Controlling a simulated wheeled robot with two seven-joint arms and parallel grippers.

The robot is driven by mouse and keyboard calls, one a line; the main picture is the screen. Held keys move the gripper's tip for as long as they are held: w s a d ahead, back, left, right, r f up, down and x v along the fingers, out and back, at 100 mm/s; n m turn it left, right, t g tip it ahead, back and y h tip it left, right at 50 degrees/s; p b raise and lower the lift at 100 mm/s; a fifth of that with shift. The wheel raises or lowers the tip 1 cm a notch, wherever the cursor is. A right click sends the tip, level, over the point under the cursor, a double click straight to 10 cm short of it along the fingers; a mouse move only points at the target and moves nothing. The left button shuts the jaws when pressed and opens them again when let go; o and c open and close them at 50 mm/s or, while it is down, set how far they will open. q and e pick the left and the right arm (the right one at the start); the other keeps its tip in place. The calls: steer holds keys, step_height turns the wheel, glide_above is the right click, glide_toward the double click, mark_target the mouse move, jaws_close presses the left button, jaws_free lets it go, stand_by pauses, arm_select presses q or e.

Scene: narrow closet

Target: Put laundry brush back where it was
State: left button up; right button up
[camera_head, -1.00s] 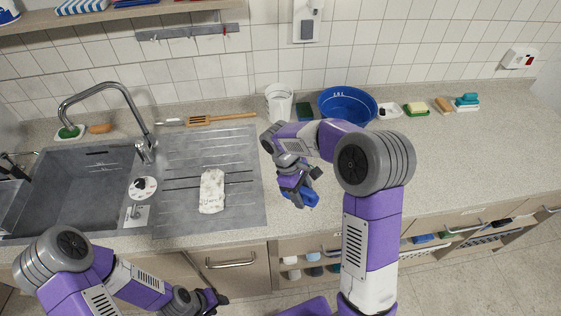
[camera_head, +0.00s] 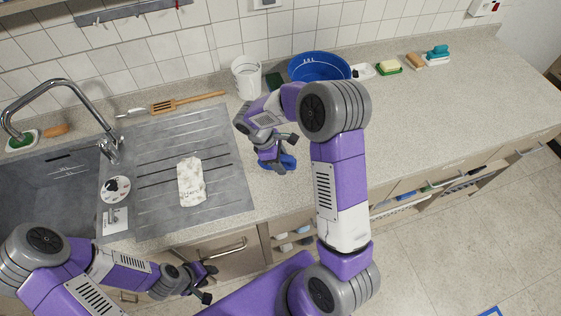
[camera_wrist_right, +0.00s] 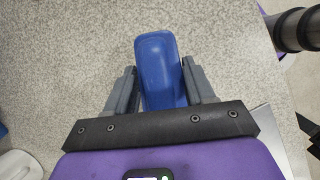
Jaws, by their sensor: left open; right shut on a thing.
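The laundry brush appears to be the smooth blue piece in my right gripper (camera_head: 275,155). Its blue end (camera_head: 289,163) shows just past the fingers in the head view, low over the counter or touching it; I cannot tell which. In the right wrist view the brush (camera_wrist_right: 160,72) lies between the two grey fingers, and its bristles are hidden. My right gripper is shut on it, over speckled counter (camera_wrist_right: 75,70). My left gripper (camera_head: 208,284) is open and empty, in front of the counter's front edge and below the drainboard.
A white bucket (camera_head: 246,78) and a blue basin (camera_head: 320,67) stand at the wall. Soap dishes, a wooden-backed brush (camera_head: 414,60) and a teal brush (camera_head: 436,53) stand to their right. A white cloth (camera_head: 191,182) lies on the drainboard (camera_head: 150,205). The counter's right side is clear.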

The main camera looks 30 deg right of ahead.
steer(key=shift+f, duration=0.45)
steer(key=shift+f, duration=0.15)
steer(key=o, duration=1)
steer(key=shift+w+a+r, duration=0.1)
steer(key=shift+w+r, duration=0.05)
steer(key=shift+r, duration=0.35)
steer(key=p+v, duration=0.1)
steer(key=v, duration=1)
steer(key=shift+r, duration=0.2)
